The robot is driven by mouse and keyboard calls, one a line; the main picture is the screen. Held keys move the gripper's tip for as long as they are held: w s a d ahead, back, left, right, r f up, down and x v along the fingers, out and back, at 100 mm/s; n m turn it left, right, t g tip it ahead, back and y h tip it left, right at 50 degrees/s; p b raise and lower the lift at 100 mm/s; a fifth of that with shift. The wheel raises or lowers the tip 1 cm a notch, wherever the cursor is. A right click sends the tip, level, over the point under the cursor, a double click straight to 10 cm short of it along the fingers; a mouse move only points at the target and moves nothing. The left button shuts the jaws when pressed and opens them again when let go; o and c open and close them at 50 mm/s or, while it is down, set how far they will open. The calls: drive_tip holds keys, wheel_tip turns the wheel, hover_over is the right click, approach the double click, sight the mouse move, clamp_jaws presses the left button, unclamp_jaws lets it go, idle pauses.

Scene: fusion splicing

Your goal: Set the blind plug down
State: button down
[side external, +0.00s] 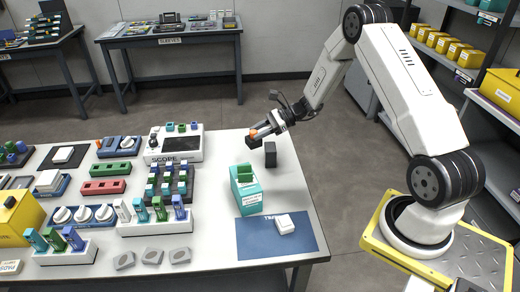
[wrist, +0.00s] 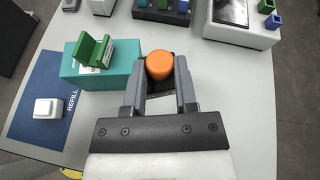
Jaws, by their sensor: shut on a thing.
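My gripper (side external: 262,132) is above the right part of the white table, near its back right edge. It is shut on the blind plug, which has a round orange top. The plug's orange top (wrist: 160,65) shows between the two grey fingers in the wrist view. It is a small orange spot in the side view (side external: 254,132). A dark part sits under the orange top. Whether the plug touches anything below it, I cannot tell. A small black block (side external: 270,156) shows just under and beside my gripper in the side view.
A teal box (side external: 247,197) with a green holder on top stands to the front left of my gripper. A blue mat (side external: 258,243) with a white box (side external: 285,223) lies at the front. The SCOPE unit (side external: 174,150) is to the left. The table's right strip is mostly clear.

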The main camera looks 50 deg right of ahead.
drive_tip(key=shift+w, duration=0.1)
drive_tip(key=shift+w+d+f, duration=0.45)
drive_tip(key=shift+w+f, duration=1.1)
drive_tip(key=shift+w, duration=0.6)
drive_tip(key=shift+w+d+f, duration=0.45)
drive_tip(key=shift+w+f, duration=1.1)
drive_tip(key=shift+w, duration=0.65)
drive_tip(key=shift+w+d+f, duration=0.45)
drive_tip(key=shift+w+f, duration=1.1)
drive_tip(key=shift+w, duration=0.6)
drive_tip(key=shift+w+f, duration=0.2)
drive_tip(key=shift+f, duration=1.65)
drive_tip(key=shift+c, duration=2)
unclamp_jaws()
drive_tip(key=shift+f, duration=0.2)
